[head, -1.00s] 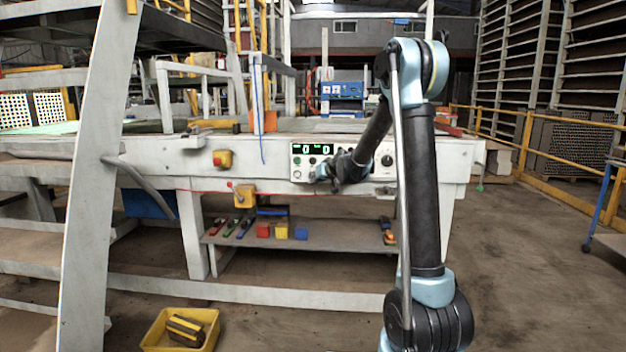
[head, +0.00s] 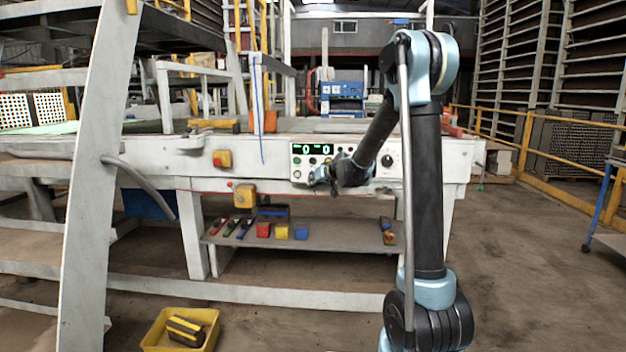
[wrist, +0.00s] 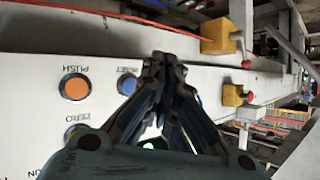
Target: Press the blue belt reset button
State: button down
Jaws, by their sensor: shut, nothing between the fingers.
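The control panel (head: 298,174) on the front of the white machine has a green lit display and several round buttons. In the wrist view, a blue button (wrist: 127,84) labelled RESET shows just left of my gripper's fingers, partly covered by one finger. Part of another blue spot (wrist: 198,101) shows at the right of the fingers; its label is hidden. My gripper (wrist: 165,62) is shut and empty, its tips over the white panel face between the two. Whether the tips touch the panel I cannot tell. In the head view, my gripper (head: 318,177) is at the panel's lower part.
An orange PUSH button (wrist: 75,88) and a ZERO button (wrist: 73,132) lie left of the RESET button. A yellow bin (head: 154,338) stands on the floor.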

jog(key=shift+s, duration=1)
